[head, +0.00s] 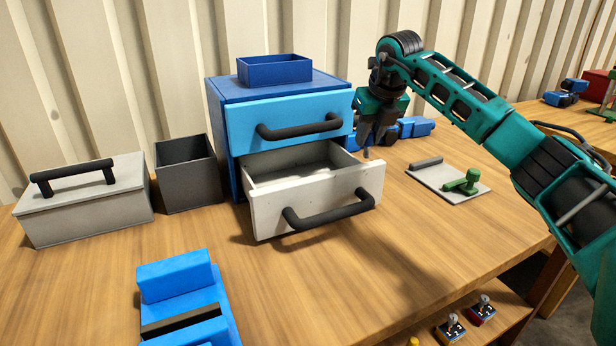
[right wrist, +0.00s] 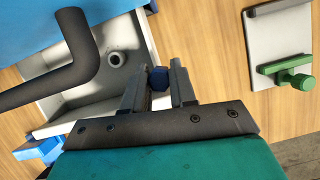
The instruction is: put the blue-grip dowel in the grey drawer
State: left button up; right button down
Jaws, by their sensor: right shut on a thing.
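The grey drawer (head: 310,205) is pulled open below a closed blue drawer in the blue cabinet (head: 222,130). Its pale inside also shows in the right wrist view (right wrist: 85,92). My right gripper (head: 372,142) is at the right side of the open drawer, pointing down, close to its right wall. In the right wrist view its fingers (right wrist: 155,90) are shut on a blue piece, the grip of the blue-grip dowel (right wrist: 158,77), seen end-on; the rest of the dowel is mostly hidden. My left gripper is not in view.
A blue tray (head: 275,72) sits on the cabinet. A dark open bin (head: 187,175) and a lidded grey box (head: 85,200) stand left. A plate with a green handle (head: 460,183) lies right. A blue block (head: 185,300) is in front. The table before the drawer is clear.

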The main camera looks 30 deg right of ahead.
jog(key=a, duration=1.3)
jog(key=f, duration=0.7)
jog(key=shift+w+f, duration=0.1)
jog(key=shift+w, duration=0.3)
jog(key=c, duration=1.4)
grip_release()
jog(key=shift+f, duration=0.1)
jog(key=o, duration=0.5)
